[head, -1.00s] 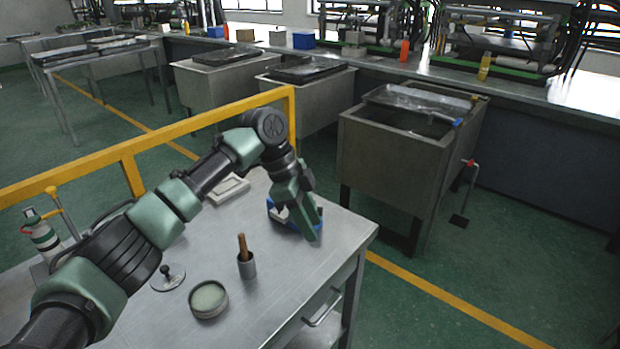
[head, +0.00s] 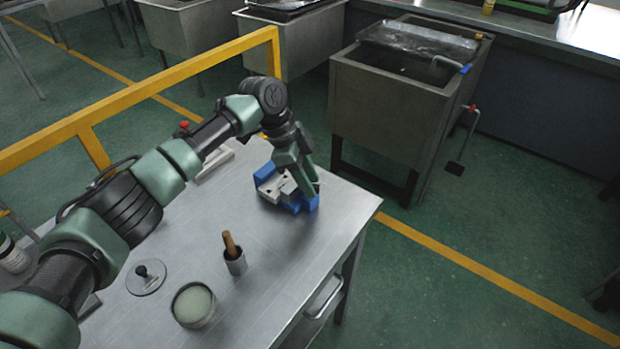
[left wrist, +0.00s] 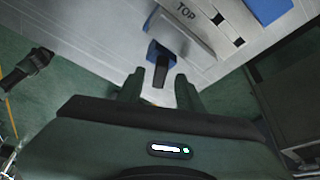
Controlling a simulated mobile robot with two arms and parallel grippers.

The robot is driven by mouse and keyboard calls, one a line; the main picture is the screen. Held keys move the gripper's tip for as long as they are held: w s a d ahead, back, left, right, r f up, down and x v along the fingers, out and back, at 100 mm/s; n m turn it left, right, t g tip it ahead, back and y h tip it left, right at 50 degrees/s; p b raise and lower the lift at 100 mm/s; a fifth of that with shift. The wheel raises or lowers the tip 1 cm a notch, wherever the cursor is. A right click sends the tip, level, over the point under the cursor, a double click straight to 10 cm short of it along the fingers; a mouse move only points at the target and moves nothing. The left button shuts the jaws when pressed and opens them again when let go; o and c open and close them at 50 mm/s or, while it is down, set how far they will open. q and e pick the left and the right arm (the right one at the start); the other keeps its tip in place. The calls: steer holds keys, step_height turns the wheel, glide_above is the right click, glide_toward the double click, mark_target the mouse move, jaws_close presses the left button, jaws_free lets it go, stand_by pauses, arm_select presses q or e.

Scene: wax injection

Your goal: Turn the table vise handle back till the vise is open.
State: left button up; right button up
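The table vise (head: 266,172) is blue with light grey jaws and stands near the far right corner of the metal table. In the left wrist view its grey jaw part marked TOP (left wrist: 180,32) shows at the top. A dark handle piece (left wrist: 160,76) hangs below a blue block of the vise. My left gripper (head: 312,188) is at the vise's right side in the head view. In the left wrist view its two fingers (left wrist: 160,90) stand apart, with the handle piece between them in the picture. Contact cannot be told. My right gripper is not seen.
A cup with a wooden-handled tool (head: 235,262), a round tin (head: 194,305) and a disc with a knob (head: 146,279) stand on the table (head: 270,280). A yellow rail (head: 130,95) runs behind it. A metal tank (head: 385,120) stands beyond, across open floor.

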arm_select(q)
steer(key=shift+d+f, duration=0.15)
steer(key=shift+f, duration=0.05)
steer(key=shift+s, duration=0.1)
jaws_close()
